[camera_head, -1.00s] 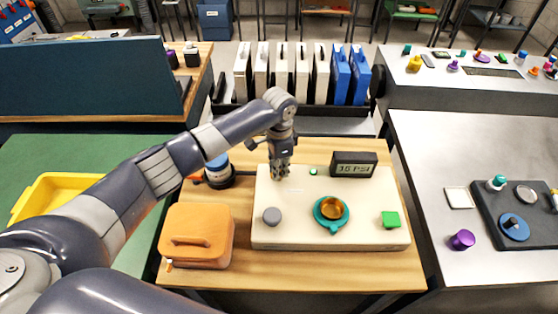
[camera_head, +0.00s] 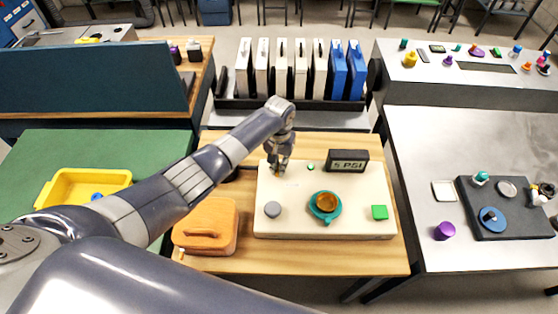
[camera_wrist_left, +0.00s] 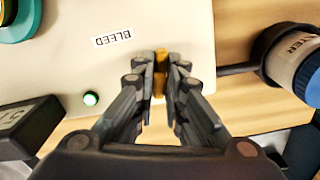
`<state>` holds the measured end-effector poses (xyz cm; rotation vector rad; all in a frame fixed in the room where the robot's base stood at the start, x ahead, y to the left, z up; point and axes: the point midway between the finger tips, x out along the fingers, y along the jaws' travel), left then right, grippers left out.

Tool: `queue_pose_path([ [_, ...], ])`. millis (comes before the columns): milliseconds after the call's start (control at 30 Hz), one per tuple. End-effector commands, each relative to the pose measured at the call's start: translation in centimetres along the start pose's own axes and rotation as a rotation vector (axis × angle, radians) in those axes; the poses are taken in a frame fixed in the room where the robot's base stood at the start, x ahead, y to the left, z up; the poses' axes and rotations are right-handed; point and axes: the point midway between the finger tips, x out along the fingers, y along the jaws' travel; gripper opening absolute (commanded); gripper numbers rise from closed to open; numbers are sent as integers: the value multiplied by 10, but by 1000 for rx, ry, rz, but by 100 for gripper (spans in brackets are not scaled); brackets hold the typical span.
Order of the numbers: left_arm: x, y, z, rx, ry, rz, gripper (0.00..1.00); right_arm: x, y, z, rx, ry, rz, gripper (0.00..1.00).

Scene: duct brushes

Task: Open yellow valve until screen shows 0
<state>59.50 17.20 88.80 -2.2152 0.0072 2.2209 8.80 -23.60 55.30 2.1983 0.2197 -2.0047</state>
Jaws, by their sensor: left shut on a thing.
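The cream panel box (camera_head: 325,225) stands on the wooden table. My left gripper (camera_head: 279,171) is over its back left corner, pointing down. In the left wrist view, its fingers (camera_wrist_left: 161,85) are shut on the yellow valve (camera_wrist_left: 161,62), of which a narrow upright part shows between the fingertips. A label reading BLEED (camera_wrist_left: 112,38) is beside it. The screen (camera_head: 348,161) at the back of the box reads 5 PSI. A green light (camera_head: 311,166) is lit between gripper and screen; it also shows in the left wrist view (camera_wrist_left: 91,98). My right gripper is not in view.
A bottle (camera_wrist_left: 300,62) stands near the gripper.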

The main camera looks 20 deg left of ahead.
Motion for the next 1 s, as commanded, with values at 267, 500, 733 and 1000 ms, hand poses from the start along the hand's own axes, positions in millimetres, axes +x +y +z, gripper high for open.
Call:
queue_pose_path([
  [267, -4, 0, -2, -151, 7, 2, 0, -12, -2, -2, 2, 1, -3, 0],
  [500, -3, 0, -3, -207, 8, 2, 0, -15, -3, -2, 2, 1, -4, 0],
  [733, -3, 0, -4, -218, 10, 2, 0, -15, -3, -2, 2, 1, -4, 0],
  [1000, -3, 0, -4, -217, 11, 2, 18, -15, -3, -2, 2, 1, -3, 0],
])
